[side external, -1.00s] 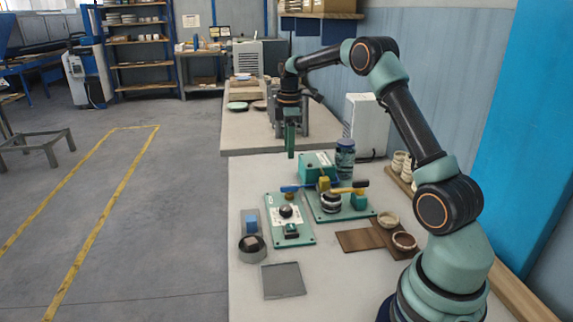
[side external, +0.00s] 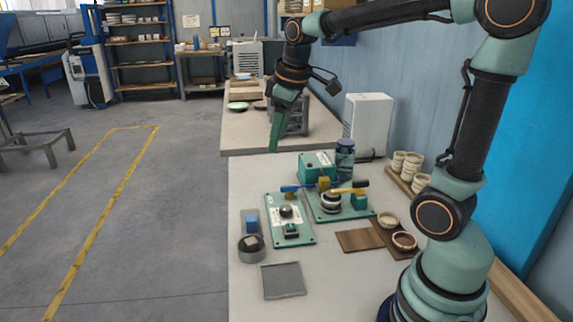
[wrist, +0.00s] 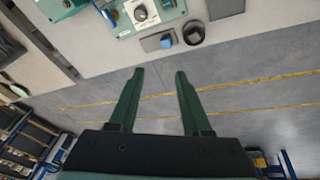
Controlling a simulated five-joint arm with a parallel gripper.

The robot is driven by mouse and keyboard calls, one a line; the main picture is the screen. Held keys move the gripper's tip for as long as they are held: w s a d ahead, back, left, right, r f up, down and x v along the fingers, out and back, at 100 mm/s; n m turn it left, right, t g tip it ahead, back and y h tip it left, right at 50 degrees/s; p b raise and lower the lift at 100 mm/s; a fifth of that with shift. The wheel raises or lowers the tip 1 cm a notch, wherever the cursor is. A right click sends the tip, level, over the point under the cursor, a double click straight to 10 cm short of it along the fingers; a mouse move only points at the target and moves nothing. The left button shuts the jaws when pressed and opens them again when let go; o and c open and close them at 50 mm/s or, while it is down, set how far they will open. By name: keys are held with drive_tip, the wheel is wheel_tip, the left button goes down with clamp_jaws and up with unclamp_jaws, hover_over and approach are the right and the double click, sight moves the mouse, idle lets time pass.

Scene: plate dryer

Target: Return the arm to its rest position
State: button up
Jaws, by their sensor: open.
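My gripper (side external: 273,145) is raised in the air in the side view, pointing down and tilted slightly left. It hangs above the near edge of the far table, behind the green device. In the wrist view my gripper (wrist: 158,72) shows two green fingers, spread apart with nothing between them. Floor and the table's edge lie beyond the fingertips. My arm reaches back from its base at the right and is bent high. No object is held.
On the near table stand a green panel with a black knob (side external: 290,232), a green device with levers (side external: 345,212), a blue block (side external: 251,222), a dark round cup (side external: 251,248) and a grey plate (side external: 283,281). Bowls (side external: 404,241) sit right. A white box (side external: 368,125) stands behind.

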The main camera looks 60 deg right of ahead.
drive_tip(key=s+a+f+m+t, duration=0.2)
drive_tip(key=s+a+m, duration=0.1)
drive_tip(key=s+a, duration=0.4)
drive_tip(key=shift+s+f+m+y, duration=0.2)
drive_tip(key=shift+s+m+y, duration=0.15)
drive_tip(key=shift+s, duration=0.85)
drive_tip(key=shift+a, duration=0.1)
idle(1.9)
